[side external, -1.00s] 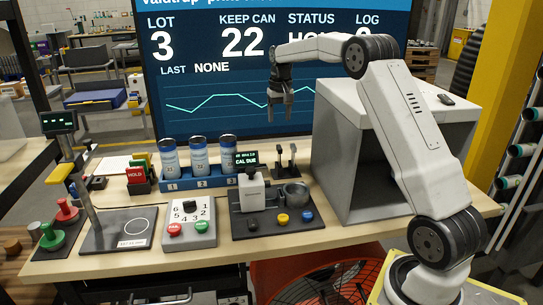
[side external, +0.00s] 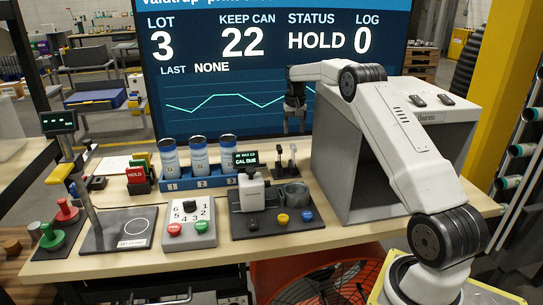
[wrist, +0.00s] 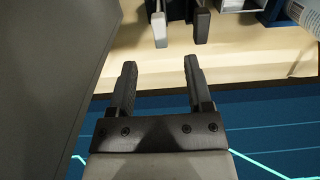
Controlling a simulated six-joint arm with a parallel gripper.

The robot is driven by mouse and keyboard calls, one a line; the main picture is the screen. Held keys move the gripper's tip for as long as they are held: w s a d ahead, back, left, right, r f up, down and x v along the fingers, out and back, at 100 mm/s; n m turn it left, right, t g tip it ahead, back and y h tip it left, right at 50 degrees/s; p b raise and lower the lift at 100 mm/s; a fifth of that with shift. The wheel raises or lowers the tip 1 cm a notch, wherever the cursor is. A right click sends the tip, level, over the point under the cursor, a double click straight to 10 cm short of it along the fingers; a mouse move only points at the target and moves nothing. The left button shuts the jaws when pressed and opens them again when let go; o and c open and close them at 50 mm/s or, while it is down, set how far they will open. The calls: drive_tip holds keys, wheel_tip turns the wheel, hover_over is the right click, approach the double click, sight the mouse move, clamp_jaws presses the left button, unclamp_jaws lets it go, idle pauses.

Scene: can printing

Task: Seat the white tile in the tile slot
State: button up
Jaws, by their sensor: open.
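My gripper (side external: 296,128) is open and empty, high behind the bench near the big screen. The wrist view shows its two fingers (wrist: 160,65) apart with nothing between them. In the wrist view the pale piece (wrist: 159,30) and the dark piece (wrist: 202,26) lie beyond the fingertips. The pale piece may be the white tile; its lower part is hard to make out. I cannot clearly tell the tile slot on the instrument (side external: 251,192).
A grey open box (side external: 345,175) stands close right of my gripper. A blue rack (side external: 203,183) holds three cans. A button panel (side external: 189,237) and red HOLD cards (side external: 136,176) are further left. The instrument's little screen (side external: 246,159) reads CAL DUE.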

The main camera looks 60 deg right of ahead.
sight(294, 146)
drive_tip(key=shift+f, duration=4.2)
clamp_jaws()
